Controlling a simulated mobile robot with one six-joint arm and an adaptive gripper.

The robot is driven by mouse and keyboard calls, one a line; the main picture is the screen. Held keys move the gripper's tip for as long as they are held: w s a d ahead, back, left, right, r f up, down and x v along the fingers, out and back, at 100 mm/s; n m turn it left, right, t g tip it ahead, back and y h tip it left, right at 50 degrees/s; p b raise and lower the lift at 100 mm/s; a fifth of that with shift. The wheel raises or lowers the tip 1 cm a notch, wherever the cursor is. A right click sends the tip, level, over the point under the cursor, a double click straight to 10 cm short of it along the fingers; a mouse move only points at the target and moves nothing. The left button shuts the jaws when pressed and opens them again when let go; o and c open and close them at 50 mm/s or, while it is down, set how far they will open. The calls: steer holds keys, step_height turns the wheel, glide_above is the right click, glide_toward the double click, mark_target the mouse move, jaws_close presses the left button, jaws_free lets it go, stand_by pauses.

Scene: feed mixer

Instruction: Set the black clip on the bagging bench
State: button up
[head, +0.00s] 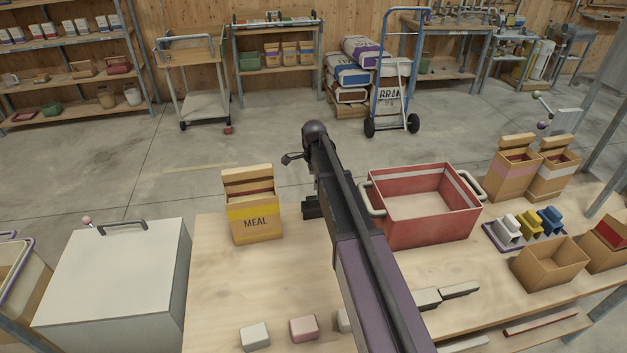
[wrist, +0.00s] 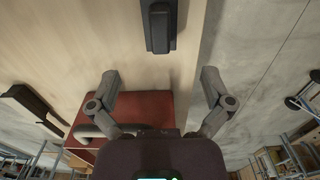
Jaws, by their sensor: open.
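A black clip (wrist: 158,27) lies on the pale wooden bench (wrist: 105,40), close to its edge, in the wrist view. A black block beside my arm in the head view (head: 312,207), between the meal bag and the red crate, looks like the same clip, partly hidden by the arm. My gripper (wrist: 160,78) is open and empty, its two fingers spread wide. The clip is ahead of the fingertips, in line with the gap between them and not touching them. The head view shows the bench top (head: 225,290) too; my arm hides most of the gripper there.
A red crate (head: 430,223) stands right of my arm; the meal bag (head: 254,215) stands left. Dark grey bars (head: 458,290) lie near the front. Small blocks (head: 303,328) sit at the front edge. Coloured clips on a purple tray (head: 525,230) and an open box (head: 550,265) are right.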

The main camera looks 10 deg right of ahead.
stand_by(0.7)
steer(key=s+n, duration=1.8)
steer(key=s, duration=1)
